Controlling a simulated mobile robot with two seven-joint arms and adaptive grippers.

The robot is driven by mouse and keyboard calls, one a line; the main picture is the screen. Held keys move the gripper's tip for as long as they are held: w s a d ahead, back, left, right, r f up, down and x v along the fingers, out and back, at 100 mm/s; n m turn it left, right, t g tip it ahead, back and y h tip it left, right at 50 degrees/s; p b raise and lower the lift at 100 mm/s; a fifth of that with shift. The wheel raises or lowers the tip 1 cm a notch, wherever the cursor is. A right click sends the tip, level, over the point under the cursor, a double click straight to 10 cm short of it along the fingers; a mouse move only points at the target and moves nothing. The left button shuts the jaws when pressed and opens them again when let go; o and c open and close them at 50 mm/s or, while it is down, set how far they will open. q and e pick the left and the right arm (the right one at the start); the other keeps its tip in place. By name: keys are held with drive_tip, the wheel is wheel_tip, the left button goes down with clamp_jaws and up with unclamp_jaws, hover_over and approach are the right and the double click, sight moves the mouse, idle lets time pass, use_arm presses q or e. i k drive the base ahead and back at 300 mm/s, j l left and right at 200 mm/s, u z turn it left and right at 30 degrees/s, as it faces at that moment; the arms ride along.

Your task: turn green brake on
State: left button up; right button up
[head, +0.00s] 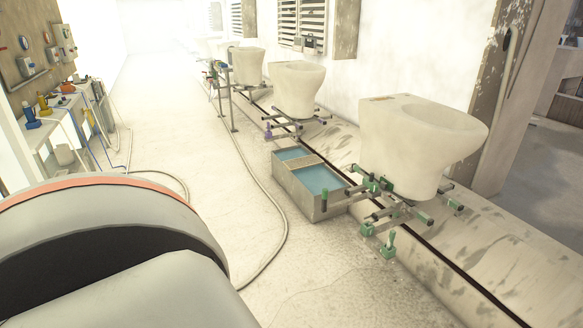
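A green handle (388,245) stands low at the near end of a metal frame with several green fittings (371,183). I take it for the green brake, but its on or off state is too small to tell. The frame sits under the nearest white ceramic toilet bowl (418,138) on the right. A large rounded grey link of mine with an orange band fills the lower left. Neither of my grippers is in view.
A grey basin (310,198) with blue liquid stands left of the green frame. A dark rail slot (440,258) runs along the platform edge. More bowls (297,88) stand farther back. A hose (270,193) lies on the open floor. A workbench stands at the left wall (30,65).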

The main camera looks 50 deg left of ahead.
sight(326, 191)
drive_tip(key=u, duration=1.4)
drive_tip(key=i+j+z, duration=0.1)
drive_tip(key=i, duration=0.3)
drive_tip(key=i+j+z, duration=0.1)
drive_tip(key=i+j, duration=0.15)
drive_tip(key=i, duration=0.2)
drive_tip(key=i+j+z, duration=0.1)
drive_tip(key=i+j, duration=0.15)
drive_tip(key=i, duration=0.15)
drive_tip(key=i+z, duration=0.1)
drive_tip(key=i, duration=0.45)
drive_tip(key=i+j+z, duration=0.1)
drive_tip(key=i, duration=0.45)
